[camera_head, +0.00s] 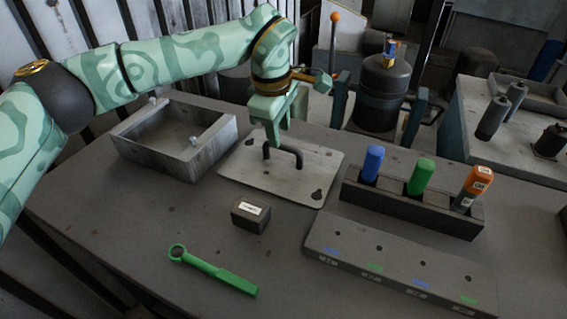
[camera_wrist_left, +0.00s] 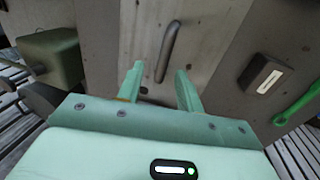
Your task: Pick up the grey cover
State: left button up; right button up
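The grey cover (camera_head: 300,185) is a flat plate lying on the table, with a dark raised bar handle (camera_head: 290,151) and keyhole-shaped openings. It also shows in the left wrist view (camera_wrist_left: 205,35), with its handle (camera_wrist_left: 168,50). My left gripper (camera_head: 276,138) points down at the handle and covers part of it in the head view. In the left wrist view its two fingers (camera_wrist_left: 160,78) are apart, with the handle's near end in line with the gap. I cannot tell whether they touch it. My right gripper is not in view.
An open grey housing (camera_head: 180,158) stands left of the cover. A black labelled box (camera_head: 251,217) and green wrench (camera_head: 215,271) lie in front. A rack (camera_head: 410,208) with blue, green and orange items and a marked block (camera_head: 400,265) stand right. The table's front left is clear.

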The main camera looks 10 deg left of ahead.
aim_at(280, 148)
pick_arm(q)
jog(key=f+b, duration=0.1)
jog(key=f, duration=0.2)
jog(key=f+b, duration=0.1)
jog(key=f, duration=0.1)
jog(key=shift+w+f+b, duration=0.25)
jog(key=shift+w+b, duration=0.05)
jog(key=shift+w+f, duration=0.1)
jog(key=shift+f, duration=0.05)
jog(key=shift+r, duration=0.2)
grip_shut()
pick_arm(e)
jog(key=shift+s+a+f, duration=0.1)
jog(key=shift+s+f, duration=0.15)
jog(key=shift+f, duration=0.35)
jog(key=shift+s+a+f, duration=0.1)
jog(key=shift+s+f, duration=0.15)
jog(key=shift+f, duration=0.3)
